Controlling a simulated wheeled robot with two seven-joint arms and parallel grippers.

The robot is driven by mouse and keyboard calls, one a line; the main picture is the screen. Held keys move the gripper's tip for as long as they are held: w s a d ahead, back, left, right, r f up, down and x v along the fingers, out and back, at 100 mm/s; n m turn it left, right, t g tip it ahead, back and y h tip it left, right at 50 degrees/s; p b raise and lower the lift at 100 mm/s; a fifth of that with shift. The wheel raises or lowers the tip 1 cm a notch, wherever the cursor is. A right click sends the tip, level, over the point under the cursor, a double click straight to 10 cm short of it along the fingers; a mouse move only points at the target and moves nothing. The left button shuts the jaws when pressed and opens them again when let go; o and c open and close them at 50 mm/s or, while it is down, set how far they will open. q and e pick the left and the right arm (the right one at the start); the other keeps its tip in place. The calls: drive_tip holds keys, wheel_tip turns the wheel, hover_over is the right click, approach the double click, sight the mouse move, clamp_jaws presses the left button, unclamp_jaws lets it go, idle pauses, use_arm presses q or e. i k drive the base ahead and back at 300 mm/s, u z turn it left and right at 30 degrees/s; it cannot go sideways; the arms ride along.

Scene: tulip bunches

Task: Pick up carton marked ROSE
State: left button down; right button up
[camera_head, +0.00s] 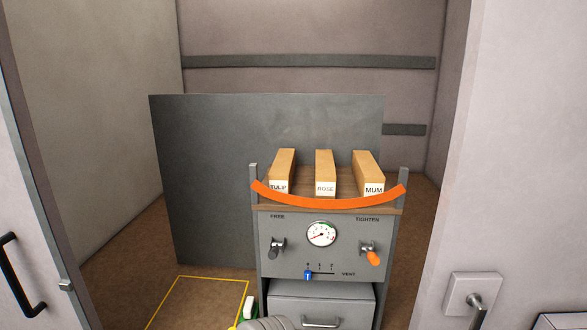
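The carton marked ROSE (325,172) is a tan, narrow box with a white label. It stands on the wooden top (388,210) of a grey cabinet (290,233), between the carton marked TULIP (284,165) on the left and the carton marked MUM (367,168) on the right. An orange strap (335,203) sags between two grey posts across the front of the cartons, just below their labels. No gripper can be made out. A grey rounded part, cut off at the bottom edge, may be mine.
The cabinet front has a gauge (321,233), a black FREE lever (275,249), an orange-tipped TIGHTEN lever (371,254), a blue VENT slider (308,274) and a drawer (321,307). A dark panel (205,185) stands behind. A yellow-outlined floor area (200,303) is empty where visible. Walls flank the opening.

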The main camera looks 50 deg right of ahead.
sight(325, 177)
drive_tip(key=z, duration=0.4)
drive_tip(key=i, duration=0.8)
drive_tip(key=z, duration=0.8)
